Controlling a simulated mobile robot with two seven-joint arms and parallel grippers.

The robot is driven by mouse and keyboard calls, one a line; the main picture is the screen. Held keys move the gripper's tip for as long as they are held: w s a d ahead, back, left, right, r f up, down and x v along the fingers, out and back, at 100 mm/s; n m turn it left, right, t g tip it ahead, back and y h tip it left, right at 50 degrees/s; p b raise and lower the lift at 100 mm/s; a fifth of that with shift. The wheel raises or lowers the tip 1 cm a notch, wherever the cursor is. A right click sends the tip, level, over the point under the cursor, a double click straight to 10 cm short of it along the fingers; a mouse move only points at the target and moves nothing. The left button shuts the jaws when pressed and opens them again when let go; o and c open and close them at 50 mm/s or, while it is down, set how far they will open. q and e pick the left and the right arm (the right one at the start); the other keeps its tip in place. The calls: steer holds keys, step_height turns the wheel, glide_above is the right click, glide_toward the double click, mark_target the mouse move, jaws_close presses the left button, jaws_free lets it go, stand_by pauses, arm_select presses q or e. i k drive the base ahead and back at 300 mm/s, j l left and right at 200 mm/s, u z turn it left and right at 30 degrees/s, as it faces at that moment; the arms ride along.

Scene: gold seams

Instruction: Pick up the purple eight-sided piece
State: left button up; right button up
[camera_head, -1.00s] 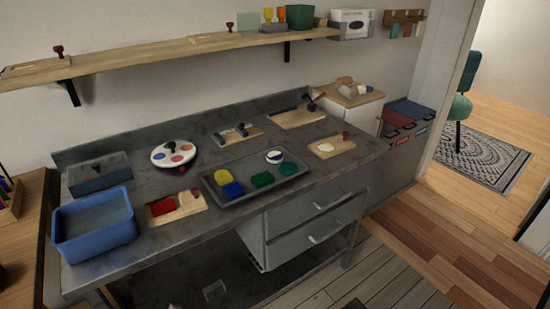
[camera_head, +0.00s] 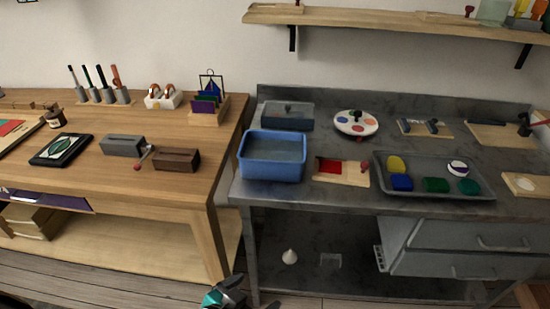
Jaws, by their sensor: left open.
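I cannot make out a purple eight-sided piece for certain. Purple shows on a flat strip (camera_head: 47,199) at the front of the wooden table, on sheets in a wooden rack (camera_head: 209,116), and on a white-and-purple round item (camera_head: 458,168) in the grey tray (camera_head: 440,204). The tray also holds yellow, blue, green and teal pieces. My left gripper (camera_head: 230,294) is at the bottom edge, low in front of the benches, and is open. A teal patch shows on it. It is well apart from the tray and the rack. My right gripper is out of view.
A blue bin (camera_head: 272,171) stands at the left end of the grey bench (camera_head: 340,202). Beside it are a red-and-wood board (camera_head: 343,172) and a paint palette (camera_head: 356,124). The wooden table (camera_head: 125,187) holds blocks and tools.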

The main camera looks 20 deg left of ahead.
mark_target(458, 168)
steer(key=l+u, duration=0.15)
steer(key=u, duration=0.2)
steer(key=i+l+u, duration=0.1)
steer(key=u, duration=0.25)
steer(key=l+u, duration=0.5)
steer(key=l, duration=0.3)
steer(key=k+l+u, duration=0.2)
steer(key=l, duration=1.15)
steer(key=u, duration=0.05)
